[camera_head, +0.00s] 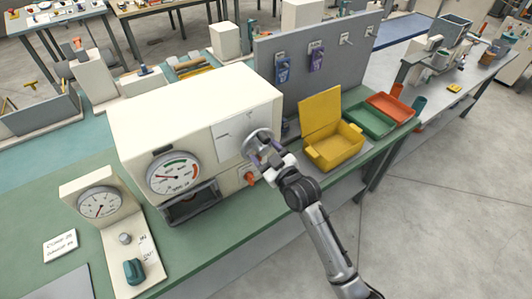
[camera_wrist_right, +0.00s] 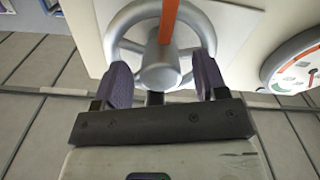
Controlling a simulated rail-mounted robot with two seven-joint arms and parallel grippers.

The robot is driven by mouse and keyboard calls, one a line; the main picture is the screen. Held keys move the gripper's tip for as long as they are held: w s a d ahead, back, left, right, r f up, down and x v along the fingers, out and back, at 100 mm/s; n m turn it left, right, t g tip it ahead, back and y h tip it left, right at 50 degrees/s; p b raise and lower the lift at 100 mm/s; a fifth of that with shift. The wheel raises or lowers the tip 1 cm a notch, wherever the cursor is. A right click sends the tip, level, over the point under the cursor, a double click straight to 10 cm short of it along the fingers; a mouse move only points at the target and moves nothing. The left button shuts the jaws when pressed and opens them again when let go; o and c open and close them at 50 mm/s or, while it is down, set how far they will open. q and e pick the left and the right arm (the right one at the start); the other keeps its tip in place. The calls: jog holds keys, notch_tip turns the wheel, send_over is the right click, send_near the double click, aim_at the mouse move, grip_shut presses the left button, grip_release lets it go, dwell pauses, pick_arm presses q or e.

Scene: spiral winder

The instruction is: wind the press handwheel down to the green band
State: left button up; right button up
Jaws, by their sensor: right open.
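The press is a cream box (camera_head: 190,115) on the green bench, with a grey handwheel (camera_head: 255,139) on its front. My right gripper (camera_head: 268,155) is at the wheel. In the right wrist view the open purple fingers (camera_wrist_right: 163,78) stand either side of the wheel's hub (camera_wrist_right: 160,66); whether they touch it is unclear. An orange strip (camera_wrist_right: 168,20) crosses the wheel's top. The gauge (camera_wrist_right: 295,70) is partly cut off. My left gripper is out of view.
A yellow open-lidded box (camera_head: 332,146), a green tray (camera_head: 370,120) and an orange tray (camera_head: 393,107) stand right of the press. A smaller dial stand (camera_head: 99,203) is on its left. A grey pegboard (camera_head: 320,60) rises behind. A red knob (camera_head: 250,179) sits below the wheel.

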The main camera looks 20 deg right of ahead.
jog(key=shift+c, duration=0.2)
jog(key=c, duration=0.9)
jog(key=shift+r+m+p, duration=0.15)
jog(key=shift+m+p, duration=0.35)
jog(key=shift+p, duration=0.25)
jog(key=shift+m+p, duration=0.6)
jog(key=shift+p, duration=0.05)
jog(key=shift+m+p, duration=1)
jog(key=shift+m, duration=0.2)
jog(key=shift+m+p, duration=0.35)
jog(key=shift+m, duration=0.15)
jog(key=shift+f, duration=0.2)
